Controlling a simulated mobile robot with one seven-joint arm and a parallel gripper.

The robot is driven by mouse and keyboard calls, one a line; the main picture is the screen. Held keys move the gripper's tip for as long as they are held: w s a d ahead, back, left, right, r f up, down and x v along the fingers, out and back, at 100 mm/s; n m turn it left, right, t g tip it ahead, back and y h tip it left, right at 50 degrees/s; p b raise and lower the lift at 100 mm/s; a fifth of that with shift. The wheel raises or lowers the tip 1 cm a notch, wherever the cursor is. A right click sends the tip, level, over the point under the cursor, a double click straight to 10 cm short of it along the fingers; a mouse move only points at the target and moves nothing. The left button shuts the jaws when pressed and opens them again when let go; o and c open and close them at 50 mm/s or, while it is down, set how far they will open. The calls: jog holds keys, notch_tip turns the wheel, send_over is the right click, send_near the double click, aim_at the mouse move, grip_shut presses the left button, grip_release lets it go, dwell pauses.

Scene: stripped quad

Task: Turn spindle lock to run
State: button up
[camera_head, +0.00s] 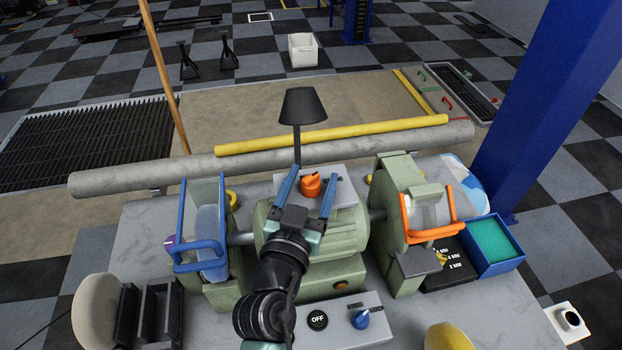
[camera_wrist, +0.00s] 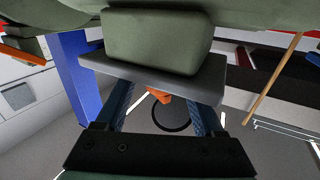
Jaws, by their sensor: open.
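An orange knob (camera_head: 311,186) sits on a grey box (camera_head: 335,183) on top of the green bench grinder (camera_head: 330,232). I take it as the spindle lock; its markings cannot be read. My gripper (camera_head: 312,176) is open above the grinder, with its blue fingers on either side of the knob. In the wrist view, a bit of the orange knob (camera_wrist: 160,96) shows between the spread fingers of my gripper (camera_wrist: 164,98), below the grey box edge (camera_wrist: 150,75). I cannot tell whether either finger touches the knob.
A black lamp (camera_head: 303,105) stands just behind the knob. The blue guard (camera_head: 200,252) and orange guard (camera_head: 430,230) flank the grinder. A front panel has an OFF button (camera_head: 318,320) and a blue knob (camera_head: 360,318). A blue tray (camera_head: 493,247) lies right.

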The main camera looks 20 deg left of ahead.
grip_shut()
